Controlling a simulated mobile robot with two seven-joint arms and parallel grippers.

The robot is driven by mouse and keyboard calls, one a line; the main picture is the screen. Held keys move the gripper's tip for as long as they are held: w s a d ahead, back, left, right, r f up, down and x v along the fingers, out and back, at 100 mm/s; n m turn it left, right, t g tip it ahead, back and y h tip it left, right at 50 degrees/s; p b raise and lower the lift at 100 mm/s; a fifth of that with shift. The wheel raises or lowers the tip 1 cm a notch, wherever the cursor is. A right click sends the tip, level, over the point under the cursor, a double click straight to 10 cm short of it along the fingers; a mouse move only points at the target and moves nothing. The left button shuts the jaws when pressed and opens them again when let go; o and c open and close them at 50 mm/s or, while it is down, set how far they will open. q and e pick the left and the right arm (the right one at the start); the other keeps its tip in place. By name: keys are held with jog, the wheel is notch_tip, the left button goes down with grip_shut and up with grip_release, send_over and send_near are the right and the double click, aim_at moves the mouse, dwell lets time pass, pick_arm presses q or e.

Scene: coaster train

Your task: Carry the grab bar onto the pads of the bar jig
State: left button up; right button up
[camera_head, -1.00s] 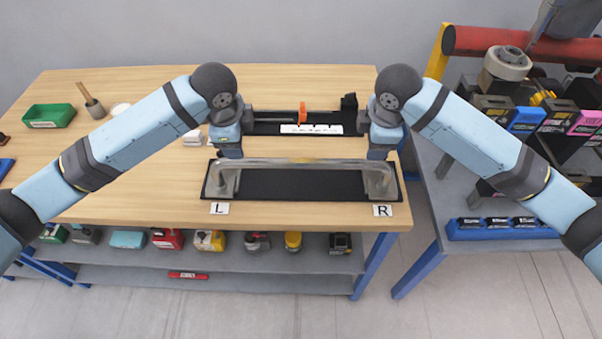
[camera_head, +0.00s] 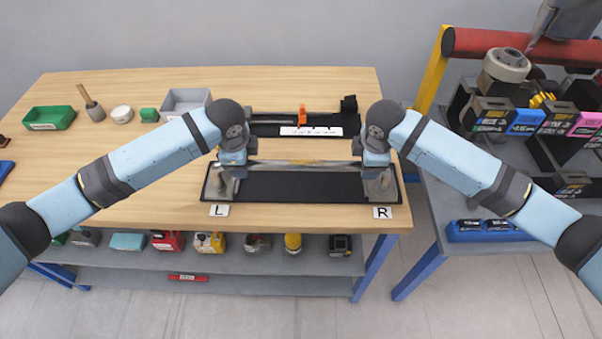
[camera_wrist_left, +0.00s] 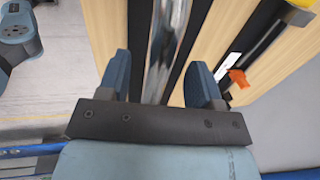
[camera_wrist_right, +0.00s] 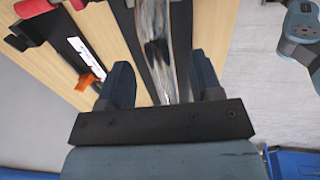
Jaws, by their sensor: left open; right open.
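The grab bar (camera_head: 305,164) is a shiny metal bar with a leg at each end. It lies across a black mat (camera_head: 300,187) marked L and R. My left gripper (camera_head: 231,172) is open over its left end; the bar (camera_wrist_left: 166,50) runs between the fingers (camera_wrist_left: 160,80) in the left wrist view. My right gripper (camera_head: 377,172) is open over its right end; the bar (camera_wrist_right: 160,50) passes between the fingers (camera_wrist_right: 160,85) in the right wrist view. Behind it is a long black fixture (camera_head: 270,128) with an orange clamp, probably the bar jig; its pads cannot be made out.
A grey bin (camera_head: 186,103), a green bin (camera_head: 50,118), a white round container (camera_head: 122,113) and a brush stand at the back left. The left middle of the table is clear. A rack of boxes (camera_head: 530,120) stands on a grey bench at right.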

pick_arm(q)
jog(key=shift+w+f, duration=0.25)
jog(key=shift+f, duration=0.9)
jog(key=shift+w+f, duration=0.2)
jog(key=shift+f, duration=0.95)
pick_arm(e)
jog(key=shift+w+f, duration=0.25)
jog(key=shift+f, duration=0.9)
jog(key=shift+w+f, duration=0.2)
jog(key=shift+f, duration=0.9)
pick_arm(q)
grip_shut()
pick_arm(e)
grip_shut()
